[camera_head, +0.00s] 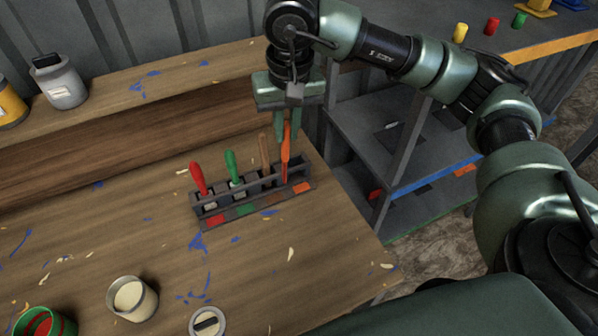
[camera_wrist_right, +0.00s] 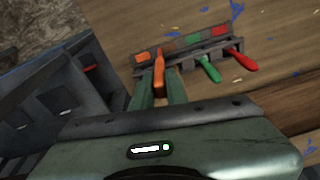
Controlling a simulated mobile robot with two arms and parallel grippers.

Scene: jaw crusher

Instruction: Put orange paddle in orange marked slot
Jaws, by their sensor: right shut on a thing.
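The orange paddle (camera_head: 285,160) is upright at the right end of the dark slotted rack (camera_head: 225,217). Its lower end is at the slot beside the orange mark (camera_head: 302,187); I cannot tell how deep it sits. My right gripper (camera_head: 287,133) is shut on its handle from above. In the right wrist view, the orange paddle (camera_wrist_right: 159,72) is between the fingers, in front of the orange mark (camera_wrist_right: 141,58). A red paddle (camera_head: 198,177), a green paddle (camera_head: 232,168) and a brown paddle (camera_head: 265,151) stand in the other slots. My left gripper is not in view.
The rack stands on a wooden workbench (camera_head: 330,235) with paint specks. Open cans (camera_head: 133,300) are at the front left, and a grey jar (camera_head: 62,82) is on the raised ledge. A grey shelf unit (camera_head: 380,135) is beyond the bench's right edge.

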